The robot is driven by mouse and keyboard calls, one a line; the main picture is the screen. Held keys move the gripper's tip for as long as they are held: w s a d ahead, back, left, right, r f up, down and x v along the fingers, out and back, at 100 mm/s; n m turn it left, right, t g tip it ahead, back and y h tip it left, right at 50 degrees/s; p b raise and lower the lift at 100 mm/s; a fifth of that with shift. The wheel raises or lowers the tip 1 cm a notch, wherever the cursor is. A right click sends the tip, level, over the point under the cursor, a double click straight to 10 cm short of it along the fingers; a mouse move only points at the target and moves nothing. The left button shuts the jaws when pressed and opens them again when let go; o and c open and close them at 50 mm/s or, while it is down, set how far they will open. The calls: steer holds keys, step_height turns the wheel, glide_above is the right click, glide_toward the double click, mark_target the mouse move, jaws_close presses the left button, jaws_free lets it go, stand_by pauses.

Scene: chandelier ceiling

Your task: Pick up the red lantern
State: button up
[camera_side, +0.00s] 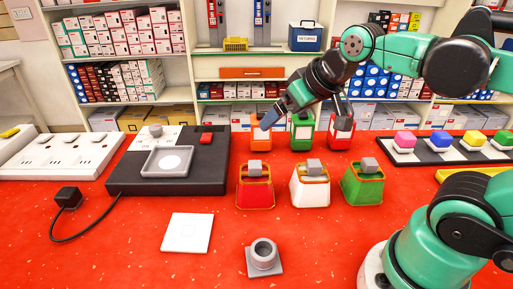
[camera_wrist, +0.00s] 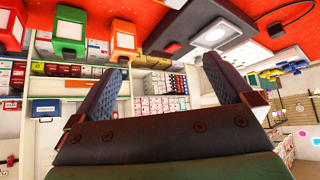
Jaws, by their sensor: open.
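A red lantern (camera_side: 255,190) with a yellow rim and grey top stands upright at the left of the front row in the side view. Another red lantern-like thing (camera_side: 341,138) stands at the right of the back row; a red one (camera_wrist: 12,30) shows, cut off, at the wrist view's left edge. My gripper (camera_side: 306,116) is above the table at the back row, its fingers spread and tilted down, one finger in front of the orange lantern. In the wrist view, nothing is between the fingers of my gripper (camera_wrist: 165,66). The fingers partly hide the back row's tops.
White (camera_side: 310,190) and green (camera_side: 362,188) lanterns stand beside the front red one. Orange (camera_side: 260,140) and green (camera_side: 301,138) ones stand behind.

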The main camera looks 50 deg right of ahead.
steer(key=w+d+m+t+h, duration=0.15)
steer(key=d+m+h, duration=0.25)
steer(key=d, duration=0.9)
steer(key=m+h, duration=0.4)
glide_above(340, 133)
steer(key=s, duration=0.1)
step_height(340, 133, down, 9)
steer(key=shift+g, duration=0.35)
steer(key=shift+s+x, duration=0.2)
steer(key=shift+x, duration=2.65)
steer(key=shift+d+f, duration=0.1)
steer(key=shift+f, duration=0.05)
jaws_close()
